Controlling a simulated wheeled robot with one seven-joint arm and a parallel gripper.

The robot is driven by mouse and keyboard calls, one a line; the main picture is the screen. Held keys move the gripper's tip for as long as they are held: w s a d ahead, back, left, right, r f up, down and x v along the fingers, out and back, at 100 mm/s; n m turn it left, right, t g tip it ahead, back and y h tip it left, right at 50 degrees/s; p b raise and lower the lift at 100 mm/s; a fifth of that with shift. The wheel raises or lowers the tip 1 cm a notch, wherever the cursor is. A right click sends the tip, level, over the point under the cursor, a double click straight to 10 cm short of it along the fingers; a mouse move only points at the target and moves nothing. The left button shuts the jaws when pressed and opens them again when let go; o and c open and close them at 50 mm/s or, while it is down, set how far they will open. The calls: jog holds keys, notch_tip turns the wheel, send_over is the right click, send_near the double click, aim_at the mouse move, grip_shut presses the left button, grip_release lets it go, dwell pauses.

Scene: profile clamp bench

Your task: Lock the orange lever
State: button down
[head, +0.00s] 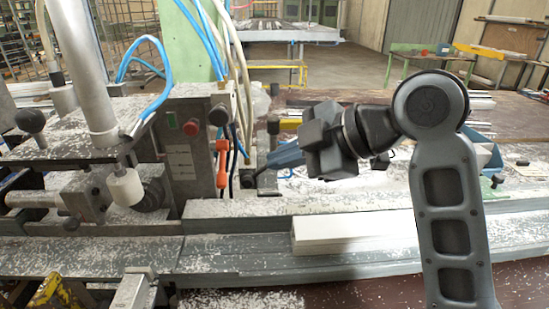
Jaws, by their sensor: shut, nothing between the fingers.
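The orange lever (222,167) hangs on the right side of the grey machine housing, below the red button. Whether the tips touch anything there, I cannot tell.
A white profile block (355,231) lies on the grey rail (225,257) below my gripper. A red button (190,128) and a green button sit on the housing (188,170). Blue and white hoses hang above the lever. White chips cover the bench.

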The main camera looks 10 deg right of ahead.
aim_at(225, 179)
jog(key=p+x, duration=0.1)
jog(key=x, duration=1)
jog(key=shift+w+a+f+p, duration=0.15)
jog(key=shift+a+f+p, duration=0.1)
jog(key=shift+p, duration=0.15)
